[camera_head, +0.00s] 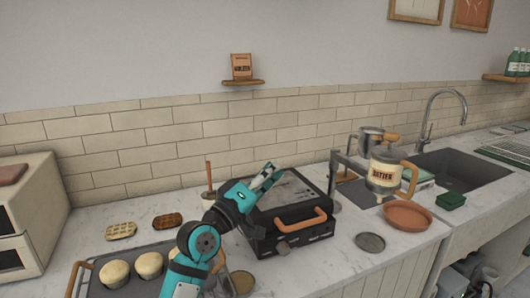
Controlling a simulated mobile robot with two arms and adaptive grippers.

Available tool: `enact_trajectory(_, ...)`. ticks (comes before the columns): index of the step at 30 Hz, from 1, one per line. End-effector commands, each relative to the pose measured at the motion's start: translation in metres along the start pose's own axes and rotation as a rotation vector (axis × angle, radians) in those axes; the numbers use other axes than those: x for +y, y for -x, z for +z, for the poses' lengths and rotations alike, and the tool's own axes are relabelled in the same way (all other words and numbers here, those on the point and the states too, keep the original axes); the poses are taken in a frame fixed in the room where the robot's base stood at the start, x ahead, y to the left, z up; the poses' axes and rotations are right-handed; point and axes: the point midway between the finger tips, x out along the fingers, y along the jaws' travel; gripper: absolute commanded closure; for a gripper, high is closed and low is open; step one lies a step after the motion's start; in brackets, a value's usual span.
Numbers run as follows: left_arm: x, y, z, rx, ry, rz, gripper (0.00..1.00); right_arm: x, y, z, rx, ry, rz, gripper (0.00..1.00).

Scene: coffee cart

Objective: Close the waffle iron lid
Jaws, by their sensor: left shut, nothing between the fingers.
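The waffle iron (262,236) is a dark box on the marble counter, with an orange handle (305,220) and a round knob at its front. Its grey-topped lid (298,187) lies low and looks flat over the base; I cannot tell if it is fully shut. My left gripper (270,172), teal and dark, is shut and empty. It shows over the left rear part of the lid; whether it touches is unclear. My left forearm hides part of the counter left of the iron. My right gripper is not in view.
Left are two waffles (121,231) and a dark tray (110,291) with buns. Right stand a labelled jug (385,174), an orange-brown bowl (408,217), a grey disc (370,242) and a sink (462,170). An upright wooden-handled tool (209,178) stands behind my arm.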

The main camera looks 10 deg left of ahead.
Motion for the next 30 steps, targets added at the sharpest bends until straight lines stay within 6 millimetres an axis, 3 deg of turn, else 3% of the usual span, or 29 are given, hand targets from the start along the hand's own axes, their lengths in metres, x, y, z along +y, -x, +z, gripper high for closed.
enact_trajectory(3,-0.017,0.014,0.025,-0.002,0.001,-0.002,1.00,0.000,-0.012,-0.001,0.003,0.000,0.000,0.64)
enact_trajectory(12,-0.041,0.035,0.059,-0.001,-0.001,-0.002,1.00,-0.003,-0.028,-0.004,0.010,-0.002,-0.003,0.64)
enact_trajectory(30,-0.051,0.041,0.071,0.000,0.000,0.000,1.00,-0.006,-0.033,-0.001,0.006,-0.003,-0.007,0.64)
